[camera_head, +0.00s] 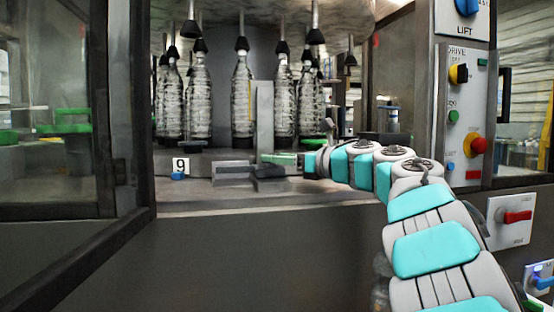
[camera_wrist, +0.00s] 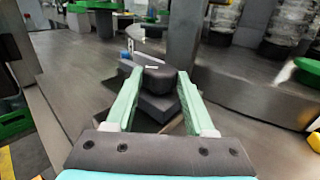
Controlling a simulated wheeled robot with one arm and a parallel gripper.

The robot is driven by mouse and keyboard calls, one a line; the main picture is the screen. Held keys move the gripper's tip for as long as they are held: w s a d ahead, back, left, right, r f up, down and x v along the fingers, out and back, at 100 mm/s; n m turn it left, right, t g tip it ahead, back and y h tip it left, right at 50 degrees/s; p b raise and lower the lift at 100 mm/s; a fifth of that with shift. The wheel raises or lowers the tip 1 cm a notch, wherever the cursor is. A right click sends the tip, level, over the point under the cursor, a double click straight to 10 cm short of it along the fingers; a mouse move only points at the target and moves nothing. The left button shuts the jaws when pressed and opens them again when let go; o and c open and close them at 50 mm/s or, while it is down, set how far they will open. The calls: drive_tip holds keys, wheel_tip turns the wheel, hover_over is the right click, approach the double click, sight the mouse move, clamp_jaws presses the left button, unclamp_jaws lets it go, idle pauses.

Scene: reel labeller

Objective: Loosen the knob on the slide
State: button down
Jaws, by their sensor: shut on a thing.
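The dark grey knob (camera_wrist: 160,78) shows in the wrist view with a short white mark on its top. It stands on a dark block of the slide (camera_wrist: 157,106). My gripper (camera_wrist: 160,88) has its two green fingers on either side of the knob, shut on it. In the head view my gripper (camera_head: 284,159) reaches in from the right over the machine's deck, beside dark slide parts (camera_head: 268,172). There the knob is hard to tell apart from the fingers and the dark block.
A row of clear bottles (camera_head: 242,100) stands behind the deck under black cones. An open door frame (camera_head: 125,110) bounds the left; a control panel (camera_head: 463,115) stands right.

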drive_tip(key=shift+w+d+r+n+g+y, duration=0.15)
drive_tip(key=shift+n+g+y, duration=0.25)
drive_tip(key=shift+n+g, duration=0.3)
drive_tip(key=shift+n+g+y+p, duration=0.4)
drive_tip(key=shift+n+g+p, duration=0.1)
drive_tip(key=shift+g+p, duration=0.35)
drive_tip(key=shift+w+n+g+y+p, duration=0.2)
drive_tip(key=shift+n+g+y+p, duration=0.4)
drive_tip(key=shift+g, duration=0.55)
drive_tip(key=shift+c, duration=1.3)
unclamp_jaws()
drive_tip(key=shift+s+m+t+h+b, duration=0.2)
drive_tip(key=shift+m+t+h+b, duration=0.55)
drive_tip(key=shift+t+b, duration=0.5)
